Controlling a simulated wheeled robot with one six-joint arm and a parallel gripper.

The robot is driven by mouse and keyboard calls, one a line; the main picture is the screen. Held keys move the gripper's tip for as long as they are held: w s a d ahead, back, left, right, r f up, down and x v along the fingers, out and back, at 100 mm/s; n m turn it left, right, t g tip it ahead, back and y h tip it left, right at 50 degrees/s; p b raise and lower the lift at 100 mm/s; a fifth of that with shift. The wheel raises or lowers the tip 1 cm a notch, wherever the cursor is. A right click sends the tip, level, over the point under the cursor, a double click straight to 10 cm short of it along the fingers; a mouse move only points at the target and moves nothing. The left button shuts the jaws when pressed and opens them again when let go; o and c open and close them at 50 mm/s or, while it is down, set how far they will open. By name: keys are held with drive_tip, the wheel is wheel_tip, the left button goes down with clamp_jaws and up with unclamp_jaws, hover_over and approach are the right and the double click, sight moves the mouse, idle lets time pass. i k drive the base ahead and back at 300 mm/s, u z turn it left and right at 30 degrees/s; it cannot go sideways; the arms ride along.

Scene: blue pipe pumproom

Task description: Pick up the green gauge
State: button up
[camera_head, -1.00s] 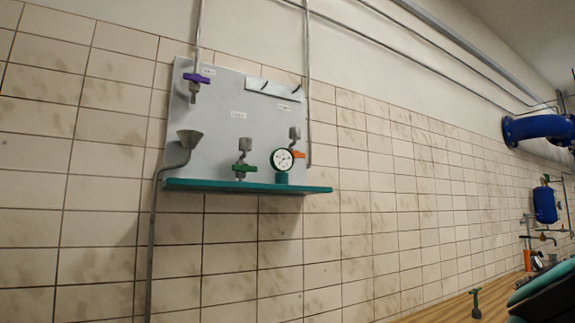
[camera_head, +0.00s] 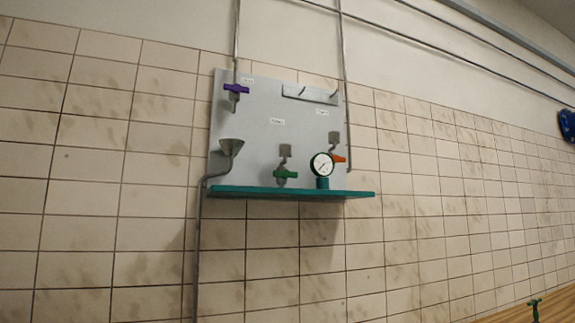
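The gauge (camera_head: 322,166) has a round white dial with a dark rim and a green base. It stands upright near the right end of a teal shelf (camera_head: 240,191) on the wall. An orange valve handle (camera_head: 339,159) is close behind it on the right. A green valve handle (camera_head: 286,174) is to its left. My gripper is not in view.
A grey panel (camera_head: 255,135) behind the shelf carries a purple valve (camera_head: 236,89) and a grey funnel (camera_head: 231,146). Thin pipes run along the tiled wall (camera_head: 100,180). A wooden surface (camera_head: 510,316) at the lower right bears a small green-topped item (camera_head: 535,308).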

sight(322, 164)
drive_tip(key=z, duration=0.4)
drive_tip(key=k, duration=0.5)
drive_tip(key=u, duration=0.35)
drive_tip(key=i, duration=1.35)
drive_tip(key=u, duration=0.1)
